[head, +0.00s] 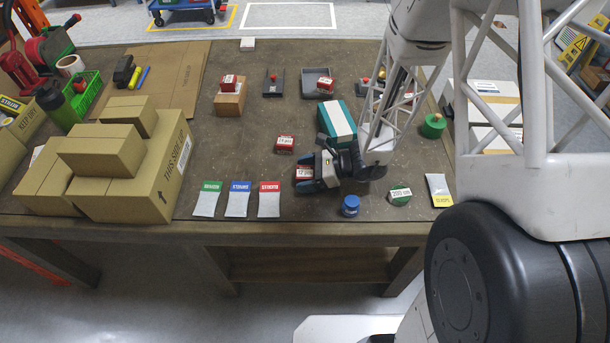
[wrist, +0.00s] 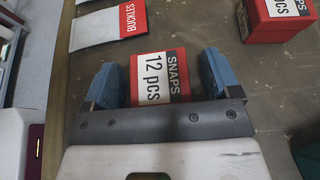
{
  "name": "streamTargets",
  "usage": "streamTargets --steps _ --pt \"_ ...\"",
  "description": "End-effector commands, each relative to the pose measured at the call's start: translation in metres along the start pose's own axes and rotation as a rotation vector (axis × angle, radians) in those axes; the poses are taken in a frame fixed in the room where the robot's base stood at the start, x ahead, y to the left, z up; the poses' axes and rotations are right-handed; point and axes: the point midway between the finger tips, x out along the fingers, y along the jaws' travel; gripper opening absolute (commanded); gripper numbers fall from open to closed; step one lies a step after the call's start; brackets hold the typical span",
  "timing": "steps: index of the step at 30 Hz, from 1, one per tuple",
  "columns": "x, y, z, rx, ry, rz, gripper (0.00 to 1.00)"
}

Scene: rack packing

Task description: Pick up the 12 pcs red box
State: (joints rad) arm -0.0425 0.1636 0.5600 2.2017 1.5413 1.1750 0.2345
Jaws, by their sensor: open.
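The 12 pcs red box (wrist: 158,77) has a white label reading "SNAPS 12 pcs". It lies between the two blue fingers of my gripper (wrist: 160,66), which stand apart on either side of it. A narrow gap shows on the right side; contact on the left is hard to tell. In the head view the box (head: 303,173) sits on the table near the front, partly hidden by my open gripper (head: 309,174). The near end of the box is hidden by the gripper body in the wrist view.
Another red snaps box (head: 285,145) lies just behind; it also shows in the wrist view (wrist: 278,20). A teal-and-white box (head: 337,119) stands close behind my gripper. A blue round container (head: 350,205) is in front. The red buckles packet (head: 269,200) lies to the left.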

Motion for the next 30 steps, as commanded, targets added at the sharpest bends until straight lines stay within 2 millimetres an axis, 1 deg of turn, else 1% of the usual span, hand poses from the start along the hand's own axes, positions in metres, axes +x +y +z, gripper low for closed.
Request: streamTargets --steps 17,27,28,30 --pt "0.0005 -0.0002 -0.0001 0.000 0.000 -0.001 0.83" --pt "0.0004 -0.0002 -0.0001 0.000 0.000 -0.001 0.31" --pt "0.0004 -0.0002 -0.0001 0.000 0.000 -0.001 0.27" --pt "0.0004 -0.0002 0.0000 0.000 0.000 -0.001 0.27"
